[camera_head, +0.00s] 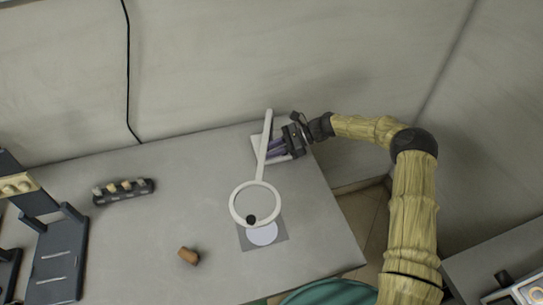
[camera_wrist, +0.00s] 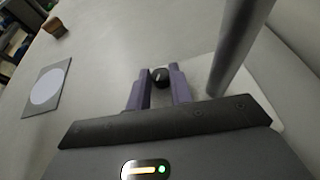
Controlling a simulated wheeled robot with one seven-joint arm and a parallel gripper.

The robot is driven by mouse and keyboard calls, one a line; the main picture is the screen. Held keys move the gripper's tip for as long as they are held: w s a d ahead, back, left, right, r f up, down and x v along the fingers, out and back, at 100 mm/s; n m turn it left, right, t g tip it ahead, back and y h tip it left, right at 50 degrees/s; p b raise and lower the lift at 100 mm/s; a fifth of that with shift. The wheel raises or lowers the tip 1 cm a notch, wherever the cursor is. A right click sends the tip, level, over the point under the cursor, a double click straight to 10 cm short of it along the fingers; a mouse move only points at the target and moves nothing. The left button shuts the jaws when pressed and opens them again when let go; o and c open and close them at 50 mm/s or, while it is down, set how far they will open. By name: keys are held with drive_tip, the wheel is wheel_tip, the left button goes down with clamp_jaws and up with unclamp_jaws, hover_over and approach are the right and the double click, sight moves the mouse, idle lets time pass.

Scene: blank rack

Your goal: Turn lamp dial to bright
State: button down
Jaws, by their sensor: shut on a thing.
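The lamp is white, with a ring head (camera_head: 235,207), a slanted post (camera_head: 264,145) and a flat base near the table's back right edge. In the wrist view the post (camera_wrist: 236,48) rises on the right beside my fingers. The dial (camera_wrist: 160,76) is a small black knob with a pale mark, between my purple fingertips. My gripper (camera_head: 272,149) reaches in from the right, low over the lamp base, and is shut on the dial; its fingers also show in the wrist view (camera_wrist: 159,86). In the head view the dial is hidden behind the post or fingers.
A grey card with a pale disc (camera_head: 280,243) lies under the ring head. A brown cork-like piece (camera_head: 188,256) lies on the table (camera_head: 140,240). A dark holder (camera_head: 125,197) with several pegs and a dark rack (camera_head: 58,260) stand at left.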

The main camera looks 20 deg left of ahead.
drive_tip(key=shift+w+f+n+g+h+b, duration=0.15)
drive_tip(key=shift+n+g+h+b, duration=0.35)
drive_tip(key=shift+n+b, duration=0.1)
drive_tip(key=c, duration=1.3)
unclamp_jaws()
drive_tip(key=shift+o, duration=0.2)
drive_tip(key=shift+g, duration=0.3)
